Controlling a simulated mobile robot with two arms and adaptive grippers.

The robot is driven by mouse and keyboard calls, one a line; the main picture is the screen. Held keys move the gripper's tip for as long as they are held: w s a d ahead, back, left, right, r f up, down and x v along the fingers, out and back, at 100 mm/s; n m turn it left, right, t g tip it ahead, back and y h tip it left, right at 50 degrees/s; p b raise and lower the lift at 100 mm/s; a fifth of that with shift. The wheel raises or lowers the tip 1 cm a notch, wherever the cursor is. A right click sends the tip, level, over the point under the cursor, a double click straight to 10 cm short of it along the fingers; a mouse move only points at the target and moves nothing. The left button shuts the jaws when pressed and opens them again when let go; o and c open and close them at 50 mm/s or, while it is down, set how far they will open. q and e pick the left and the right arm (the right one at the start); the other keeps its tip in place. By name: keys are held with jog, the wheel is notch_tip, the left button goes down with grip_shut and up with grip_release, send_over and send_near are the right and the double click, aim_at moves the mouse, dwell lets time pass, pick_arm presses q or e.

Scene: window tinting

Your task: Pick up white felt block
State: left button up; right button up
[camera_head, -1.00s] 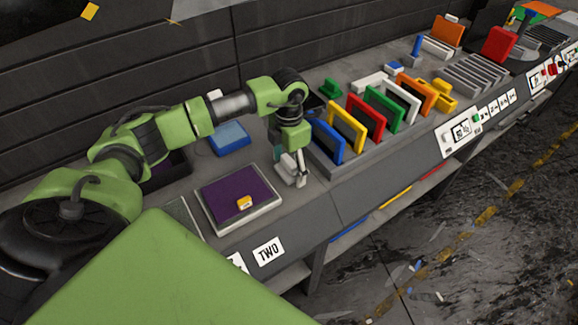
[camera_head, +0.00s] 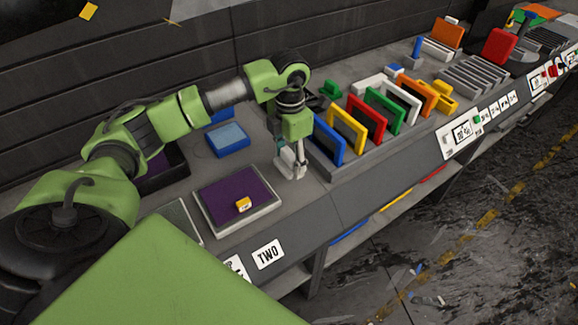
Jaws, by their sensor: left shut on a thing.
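The white felt block (camera_head: 291,171) is a small pale block on the grey bench, just right of the purple-topped tray. My left gripper (camera_head: 292,158) points down from above and is shut on the block. The fingers hide part of the block, and I cannot tell whether it is clear of the bench top. My right gripper is not in view.
A purple pad in a white tray (camera_head: 270,206) bears a small yellow block (camera_head: 243,204). A blue block (camera_head: 229,139) lies behind. A rack of coloured frames (camera_head: 347,128) stands close to the right of the gripper. The bench's front edge is near.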

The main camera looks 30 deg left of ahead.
aim_at(292, 173)
pick_arm(q)
jog(key=s+r, duration=0.1)
jog(key=d+r+b, duration=0.1)
jog(key=s+d+r, duration=0.1)
jog(key=r, duration=0.1)
jog(key=shift+s+d, duration=0.2)
jog(key=shift+s, duration=0.15)
jog(key=s+d+r+b, duration=0.2)
jog(key=s+d+r, duration=0.2)
jog(key=s, duration=0.3)
jog(key=shift+d+r, duration=0.25)
jog(key=shift+d, duration=0.65)
jog(key=shift+o, duration=0.7)
